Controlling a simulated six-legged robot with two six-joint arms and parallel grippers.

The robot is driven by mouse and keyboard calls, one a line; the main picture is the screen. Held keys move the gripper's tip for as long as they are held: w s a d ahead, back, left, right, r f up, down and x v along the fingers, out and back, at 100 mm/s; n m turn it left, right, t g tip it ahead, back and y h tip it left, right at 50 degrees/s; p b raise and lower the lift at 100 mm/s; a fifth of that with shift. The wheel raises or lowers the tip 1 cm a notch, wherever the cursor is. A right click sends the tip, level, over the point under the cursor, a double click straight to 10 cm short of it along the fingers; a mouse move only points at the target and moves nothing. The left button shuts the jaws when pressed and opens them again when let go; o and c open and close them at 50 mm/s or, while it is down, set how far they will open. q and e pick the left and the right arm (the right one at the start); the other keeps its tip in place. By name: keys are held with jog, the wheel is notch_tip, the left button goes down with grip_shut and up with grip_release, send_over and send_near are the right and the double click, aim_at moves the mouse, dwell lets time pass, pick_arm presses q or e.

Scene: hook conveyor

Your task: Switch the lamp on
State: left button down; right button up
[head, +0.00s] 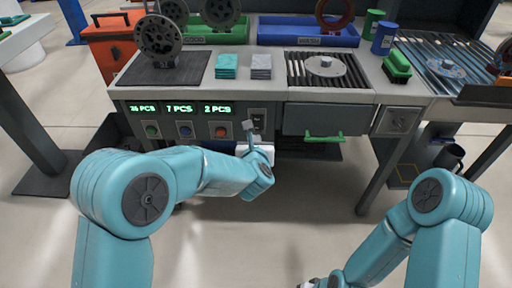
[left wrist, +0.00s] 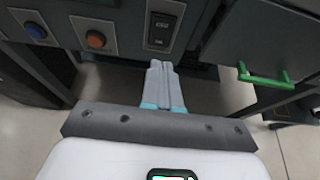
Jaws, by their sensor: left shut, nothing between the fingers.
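A dark rocker switch on a small plate (head: 259,118) is set in the front of the workbench, right of the counters. It also shows at the top of the left wrist view (left wrist: 161,30). My left gripper (head: 248,126) is shut and empty, just in front of this switch and partly over its plate in the head view. In the left wrist view its closed fingers (left wrist: 160,67) point up toward the switch, just below it; I cannot tell whether they touch. My right gripper (head: 311,284) barely shows at the bottom edge. I cannot make out a lamp.
Green, blue and orange buttons (head: 221,132) sit under lit counters left of the switch. A drawer with a green handle (head: 324,137) is to the right, then a panel with a knob (head: 397,121). Discs, bins and stacked pads lie on the bench top. Floor before it is clear.

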pick_arm(q)
jog(key=shift+v, duration=2)
pick_arm(e)
jog(key=shift+w, duration=0.15)
pick_arm(q)
jog(key=f+m+t+b, duration=0.1)
jog(key=m+b, duration=0.2)
jog(key=m, duration=0.3)
jog(key=f+m+t+b, duration=0.1)
jog(key=f+m+b, duration=0.1)
jog(key=m+b, duration=0.2)
jog(key=s+f+m+b, duration=0.1)
jog(key=m+b, duration=0.3)
jog(key=m, duration=0.4)
jog(key=shift+f+t, duration=0.4)
jog(key=shift+f, duration=0.15)
pick_arm(e)
jog(key=w+d+f, duration=0.2)
jog(key=w+f, duration=0.1)
jog(key=f, duration=0.7)
jog(key=shift+f, duration=0.2)
pick_arm(q)
jog(key=shift+s, duration=0.1)
pick_arm(e)
jog(key=shift+d, duration=0.1)
